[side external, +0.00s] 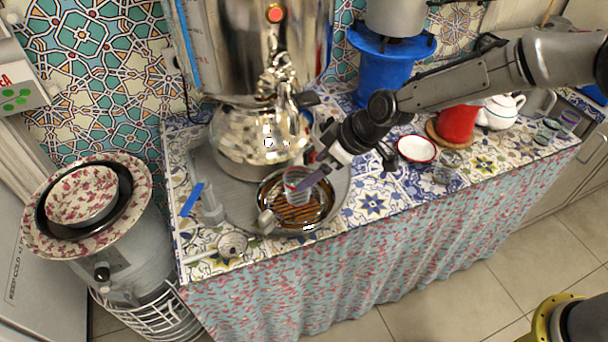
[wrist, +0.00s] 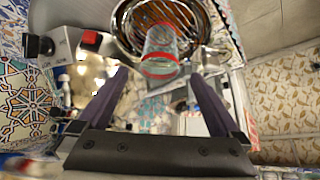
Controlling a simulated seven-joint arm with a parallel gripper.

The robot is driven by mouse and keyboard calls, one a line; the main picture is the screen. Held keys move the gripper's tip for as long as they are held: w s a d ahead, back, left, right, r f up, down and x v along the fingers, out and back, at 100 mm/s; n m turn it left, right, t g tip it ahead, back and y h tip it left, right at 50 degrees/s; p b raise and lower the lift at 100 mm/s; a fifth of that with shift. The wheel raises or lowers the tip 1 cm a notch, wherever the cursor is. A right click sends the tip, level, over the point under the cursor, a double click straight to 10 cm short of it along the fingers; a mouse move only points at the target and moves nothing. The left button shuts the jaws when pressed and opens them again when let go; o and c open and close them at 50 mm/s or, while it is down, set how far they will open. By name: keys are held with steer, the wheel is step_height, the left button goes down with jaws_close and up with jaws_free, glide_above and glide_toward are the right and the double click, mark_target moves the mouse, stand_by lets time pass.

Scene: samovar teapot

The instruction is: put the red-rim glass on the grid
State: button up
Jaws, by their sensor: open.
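The red-rim glass (side external: 295,180) is clear, with a red band at its rim. It appears to stand upright on the grid (side external: 296,217), a brown slatted grate inside a round metal drip tray. In the wrist view the glass (wrist: 160,52) has its red rim towards me and the grid (wrist: 172,14) behind it. My gripper (side external: 304,182) is at the glass from the right in the side view. In the wrist view my gripper (wrist: 159,74) is open, with a finger on each side of the glass and gaps between. The exact contact under the glass is hard to see.
A large shiny samovar (side external: 262,140) stands just behind the tray. A white bowl with a red rim (side external: 416,149), a red pot (side external: 458,124) and a white teapot (side external: 499,112) are to the right. A small metal cup (side external: 232,245) is near the front left edge.

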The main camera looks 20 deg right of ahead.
steer(key=shift+v, duration=0.75)
steer(key=s+d+r+m+h, duration=0.1)
steer(key=s+d+r+m, duration=0.1)
steer(key=s+d+r, duration=0.55)
steer(key=s+d+r+m+h, duration=0.1)
steer(key=s+d+r+m, duration=0.1)
steer(key=s+d+r, duration=0.5)
steer(key=s+d+m+h, duration=0.2)
steer(key=s+d+m, duration=0.2)
steer(key=s+d, duration=0.9)
steer(key=s, duration=0.3)
steer(key=shift+s+d+m+t+h, duration=0.2)
steer(key=shift+d+m+t+h, duration=0.1)
steer(key=shift+d+t, duration=0.1)
